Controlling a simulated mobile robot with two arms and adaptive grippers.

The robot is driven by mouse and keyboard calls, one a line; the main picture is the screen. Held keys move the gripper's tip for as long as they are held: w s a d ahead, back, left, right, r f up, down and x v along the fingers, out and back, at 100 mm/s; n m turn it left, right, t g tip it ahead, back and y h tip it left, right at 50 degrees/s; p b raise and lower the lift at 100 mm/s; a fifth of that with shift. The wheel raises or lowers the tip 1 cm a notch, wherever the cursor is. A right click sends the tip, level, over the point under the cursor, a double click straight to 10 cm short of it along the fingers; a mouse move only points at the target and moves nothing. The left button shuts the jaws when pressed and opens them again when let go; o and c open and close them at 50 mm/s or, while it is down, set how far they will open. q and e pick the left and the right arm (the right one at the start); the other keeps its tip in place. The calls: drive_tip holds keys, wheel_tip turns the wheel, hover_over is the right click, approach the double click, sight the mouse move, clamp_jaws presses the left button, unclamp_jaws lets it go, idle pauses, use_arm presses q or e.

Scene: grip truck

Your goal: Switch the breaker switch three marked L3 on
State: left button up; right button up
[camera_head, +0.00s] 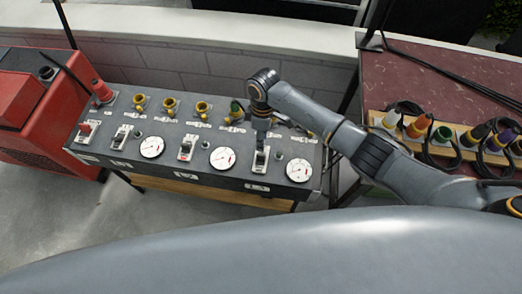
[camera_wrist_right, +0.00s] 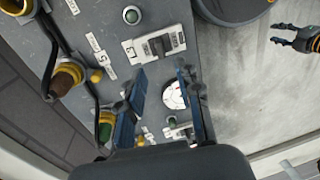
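The dark control panel (camera_head: 135,165) carries a row of white-plated breaker switches. The rightmost switch (camera_head: 260,161) sits between two round gauges; its printed label is too small to read. It also shows in the wrist view as a white plate with a dark lever (camera_wrist_right: 160,46), just past the fingertips; its position is unclear. My right gripper (camera_head: 262,142) points down over this switch. In the wrist view its blue-padded fingers (camera_wrist_right: 161,73) are apart with nothing held; contact cannot be told. My left gripper (camera_wrist_right: 281,35) shows at the wrist view's right edge, fingers apart, empty.
Other switches include a middle one (camera_head: 186,149), a left one (camera_head: 122,136) and a red-levered one (camera_head: 86,129). Yellow sockets (camera_head: 170,105) line the panel's back. A red machine (camera_head: 30,105) stands left; a plug-filled wooden rack (camera_head: 455,130) lies right.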

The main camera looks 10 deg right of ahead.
sight(261, 154)
drive_tip(key=f, duration=0.5)
drive_tip(key=s+f, duration=0.1)
drive_tip(key=f, duration=0.2)
drive_tip(key=shift+a, duration=0.15)
drive_tip(key=shift+c, duration=0.2)
clamp_jaws()
